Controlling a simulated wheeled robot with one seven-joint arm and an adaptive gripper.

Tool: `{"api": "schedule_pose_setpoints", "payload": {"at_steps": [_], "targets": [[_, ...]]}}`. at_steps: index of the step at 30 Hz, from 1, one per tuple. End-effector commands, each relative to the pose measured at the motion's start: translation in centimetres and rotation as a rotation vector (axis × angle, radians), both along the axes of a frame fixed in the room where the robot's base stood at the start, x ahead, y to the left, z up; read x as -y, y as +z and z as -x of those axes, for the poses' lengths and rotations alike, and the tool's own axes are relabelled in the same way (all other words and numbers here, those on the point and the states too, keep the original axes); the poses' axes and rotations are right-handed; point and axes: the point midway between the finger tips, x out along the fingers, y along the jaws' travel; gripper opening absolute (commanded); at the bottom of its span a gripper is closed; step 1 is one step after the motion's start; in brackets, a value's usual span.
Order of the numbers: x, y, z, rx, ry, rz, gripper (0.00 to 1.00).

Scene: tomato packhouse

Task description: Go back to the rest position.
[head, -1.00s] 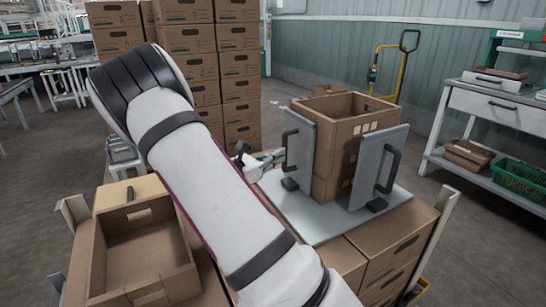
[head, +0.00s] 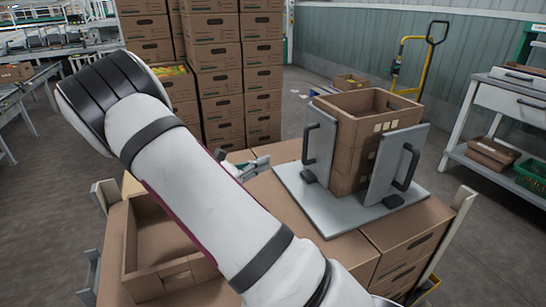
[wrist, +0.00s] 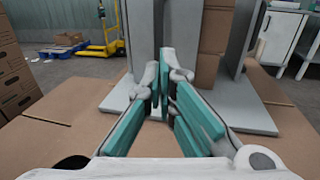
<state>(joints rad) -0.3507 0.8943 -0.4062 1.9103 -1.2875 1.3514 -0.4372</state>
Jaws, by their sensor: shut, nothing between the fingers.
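My gripper (wrist: 168,62) is shut and empty, its teal-padded fingers meeting at the tips in the wrist view. In the head view only part of my gripper (head: 252,168) shows past my arm, left of the metal fixture. The fixture has a grey base plate (head: 306,212) and two upright plates with dark handles. Stacked brown crates (head: 352,104) stand between these plates. In the wrist view, the fingers point toward the fixture's left upright plate (wrist: 186,28); whether they touch it is unclear.
The fixture stands on closed cartons (head: 408,236). An open, empty-looking carton (head: 150,278) is at lower left, partly behind my arm. Tall carton stacks (head: 218,62) stand behind. A yellow pallet truck (head: 405,62) and a white bench (head: 505,105) are at right, with clear floor between.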

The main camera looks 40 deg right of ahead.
Motion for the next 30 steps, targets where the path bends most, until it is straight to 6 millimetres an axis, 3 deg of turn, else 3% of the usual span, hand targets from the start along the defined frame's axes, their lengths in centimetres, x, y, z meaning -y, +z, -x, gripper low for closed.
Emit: {"api": "schedule_pose_setpoints", "payload": {"at_steps": [10,14,23,30], "targets": [[-0.6,0.1,0.1,0.006,-0.007,-0.005,0.0],[-0.6,1.3,1.6,0.066,-0.056,-0.054,0.0],[-2.0,5.7,9.7,0.367,-0.315,-0.303,0.0],[-4.9,8.4,16.4,0.602,-0.52,-0.504,0.0]]}}
